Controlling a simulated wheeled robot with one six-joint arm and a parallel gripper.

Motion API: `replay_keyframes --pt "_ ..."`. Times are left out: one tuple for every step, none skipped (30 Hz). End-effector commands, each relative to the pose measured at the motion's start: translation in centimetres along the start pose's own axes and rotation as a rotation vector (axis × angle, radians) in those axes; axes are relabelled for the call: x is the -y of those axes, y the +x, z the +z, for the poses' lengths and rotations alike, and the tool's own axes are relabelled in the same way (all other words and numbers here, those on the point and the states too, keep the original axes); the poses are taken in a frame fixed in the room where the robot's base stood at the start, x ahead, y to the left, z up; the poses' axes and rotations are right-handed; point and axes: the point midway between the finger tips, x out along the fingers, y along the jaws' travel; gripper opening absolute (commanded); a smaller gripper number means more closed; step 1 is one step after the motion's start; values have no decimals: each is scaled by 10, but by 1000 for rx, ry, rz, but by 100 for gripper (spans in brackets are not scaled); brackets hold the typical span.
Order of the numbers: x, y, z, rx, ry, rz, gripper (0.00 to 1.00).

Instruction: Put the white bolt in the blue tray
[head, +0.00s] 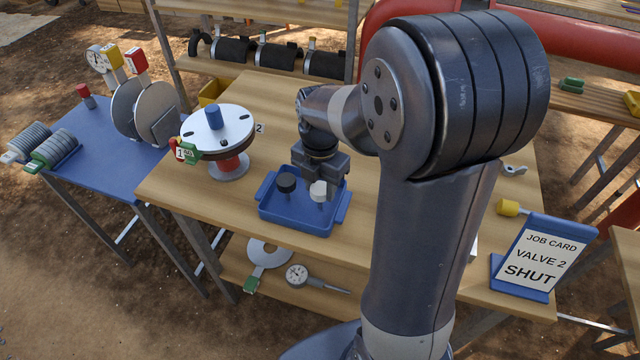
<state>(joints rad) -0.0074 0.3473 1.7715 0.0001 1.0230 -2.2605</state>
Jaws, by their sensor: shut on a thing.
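The blue tray (296,226) sits on the wooden table in front of my arm. My gripper (317,187) points down over the tray's right part and is shut on the white bolt (318,193). The white bolt is upright, with its pale head between the fingers. It appears within the tray's outline, but I cannot tell whether it touches the tray floor. A black bolt (286,183) stands in the tray to the left of the white one. My gripper's body partly hides the tray's back edge.
A round flange stand with a blue knob (214,118) and tags stands left of the tray. A job card reading "VALVE 2 SHUT" (535,255) and a yellow-headed bolt (508,208) are at the right. A blue side table (100,170) holds discs and gauges.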

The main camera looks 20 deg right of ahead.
Motion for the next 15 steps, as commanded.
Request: replay_keyframes --pt "0 0 0 0 0 0 0" --pt "0 1 0 0 0 0 0" --pt "0 2 0 0 0 0 0" --pt "0 4 0 0 0 0 0" --pt "0 4 0 0 0 0 39" --pt "0 3 0 0 0 0 42" --pt "0 3 0 0 0 0 45" --pt "0 3 0 0 0 0 47" --pt "0 3 0 0 0 0 51" --pt "0 3 0 0 0 0 53" --pt "0 2 0 0 0 0 56" --pt "0 2 0 0 0 0 59" --pt "0 2 0 0 0 0 60" --pt "0 2 0 0 0 0 60" --pt "0 2 0 0 0 0 60"
